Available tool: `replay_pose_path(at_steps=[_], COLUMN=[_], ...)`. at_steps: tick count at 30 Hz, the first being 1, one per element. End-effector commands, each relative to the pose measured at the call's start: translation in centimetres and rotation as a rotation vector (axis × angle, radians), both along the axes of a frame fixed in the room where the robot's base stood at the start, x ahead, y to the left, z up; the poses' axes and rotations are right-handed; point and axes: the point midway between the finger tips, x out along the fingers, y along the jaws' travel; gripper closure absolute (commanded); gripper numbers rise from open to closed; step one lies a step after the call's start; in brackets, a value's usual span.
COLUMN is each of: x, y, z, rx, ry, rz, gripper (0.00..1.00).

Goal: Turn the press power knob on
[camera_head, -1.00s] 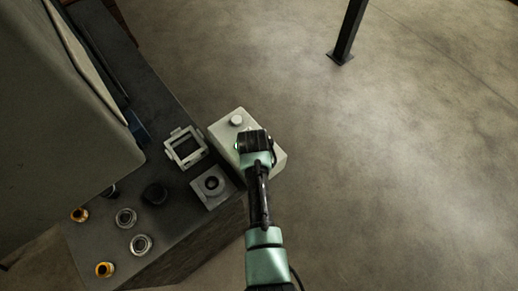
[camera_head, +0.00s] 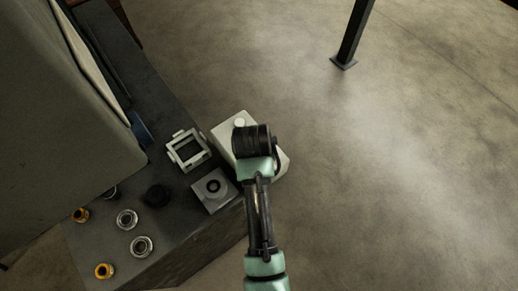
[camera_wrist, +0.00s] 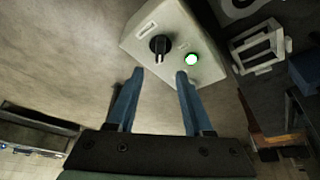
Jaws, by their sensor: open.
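The press control box (camera_head: 227,127) is a pale box at the right edge of the dark bench, partly hidden by my arm in the head view. In the wrist view the box (camera_wrist: 158,55) shows a black knob (camera_wrist: 159,45) with a pointer and a green-ringed white button (camera_wrist: 192,59). My gripper (camera_wrist: 160,73) is open, with its two blue fingers apart and nothing between them. The fingertips appear just below the knob in the picture, one towards its left and one near the green-lit button. I cannot tell whether they touch the box. The head view hides the fingers behind my wrist.
The dark bench (camera_head: 150,85) holds a light square frame (camera_head: 188,150), a grey block with a round hole (camera_head: 213,189), and several rings and a black cylinder (camera_head: 157,195). A large grey panel (camera_head: 60,120) stands at left. A dark post (camera_head: 352,35) stands on open floor.

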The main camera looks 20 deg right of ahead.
Motion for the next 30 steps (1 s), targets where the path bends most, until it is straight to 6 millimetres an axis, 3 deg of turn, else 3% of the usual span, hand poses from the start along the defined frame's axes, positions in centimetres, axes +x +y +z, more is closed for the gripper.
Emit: replay_pose_path(at_steps=[9,30], x=[-1.1,-0.9], y=[0.5,0.5], z=[2.9,3.4], rx=[0.000,-0.002], ry=[-0.001,-0.012], rz=[0.000,0.002], gripper=[0.49,0.49])
